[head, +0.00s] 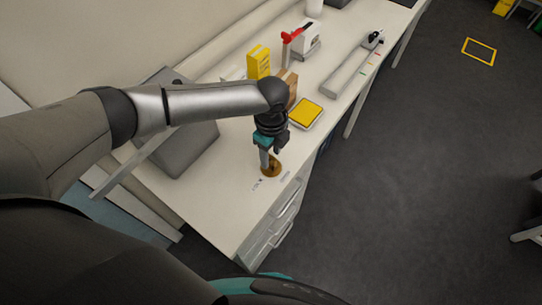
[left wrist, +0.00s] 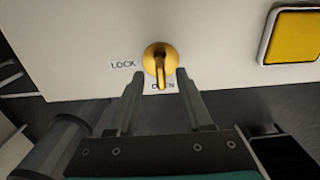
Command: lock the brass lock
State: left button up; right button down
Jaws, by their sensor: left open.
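The brass lock (left wrist: 159,55) is a round gold disc with a lever on the white bench top. Its lever points down in the left wrist view, over the OPEN label (left wrist: 157,88), which it partly covers. The LOCK label (left wrist: 123,64) is to the left of the disc. My left gripper (left wrist: 158,73) is open, with one finger on each side of the lever and gaps between. In the head view the brass lock (head: 274,169) shows near the bench's front edge, partly hidden by my left gripper (head: 270,152) above it. My right gripper is not in view.
A yellow-topped tray (head: 306,114) lies just beyond the gripper. A yellow box (head: 258,62), a white device with a red part (head: 304,40) and a long grey bar (head: 350,70) stand further back. A grey device (head: 185,145) is left of the lock. Drawers (head: 285,215) are below.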

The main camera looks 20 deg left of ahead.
pick_arm(q)
jog(key=shift+f, duration=1.05)
grip_shut()
